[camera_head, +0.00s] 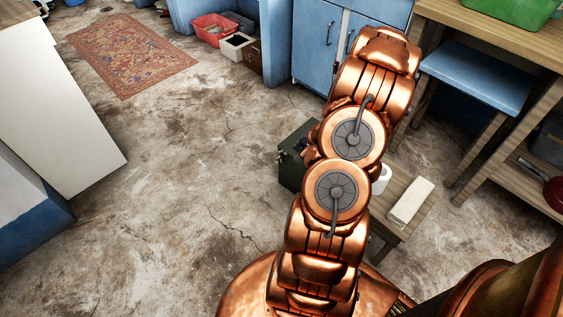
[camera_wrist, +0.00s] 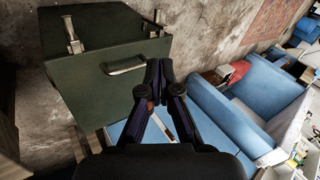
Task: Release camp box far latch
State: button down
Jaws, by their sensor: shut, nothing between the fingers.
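The camp box, a dark green box (camera_wrist: 110,100), fills the left of the wrist view, with a metal handle (camera_wrist: 125,66) on the face towards me. One metal latch (camera_wrist: 72,36) stands at the box's upper left. Another metal latch (camera_wrist: 156,24) is at its upper right. I cannot tell whether either is fastened. My gripper (camera_wrist: 159,66) is shut and empty; in the picture its fingertips are just right of the handle and below the right latch. Contact with the box is unclear. In the head view my arm hides most of the box (camera_head: 291,172) and the gripper.
A low wooden bench (camera_head: 415,218) carries a white block (camera_head: 410,203). A blue cabinet (camera_head: 318,42) and a blue-topped stool (camera_head: 478,76) stand beyond. A red basin (camera_head: 213,28) and a patterned rug (camera_head: 132,55) are farther back. The concrete floor at left is clear.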

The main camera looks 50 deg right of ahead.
aim_at(278, 158)
jog(key=f+m, duration=0.1)
jog(key=s+f+t+y, duration=0.1)
jog(key=f, duration=0.1)
jog(key=shift+s+a+f+m+t+b, duration=0.1)
jog(key=shift+s+f+m+t+b, duration=0.1)
jog(key=shift+f+m+t+b, duration=0.15)
jog(key=b+x, duration=0.5)
jog(key=x, duration=0.9)
jog(key=shift+b, duration=0.3)
jog(key=shift+r+p, duration=0.2)
jog(key=shift+p, duration=0.75)
jog(key=shift+p, duration=0.3)
jog(key=shift+w+f, duration=0.1)
jog(key=shift+p, duration=0.35)
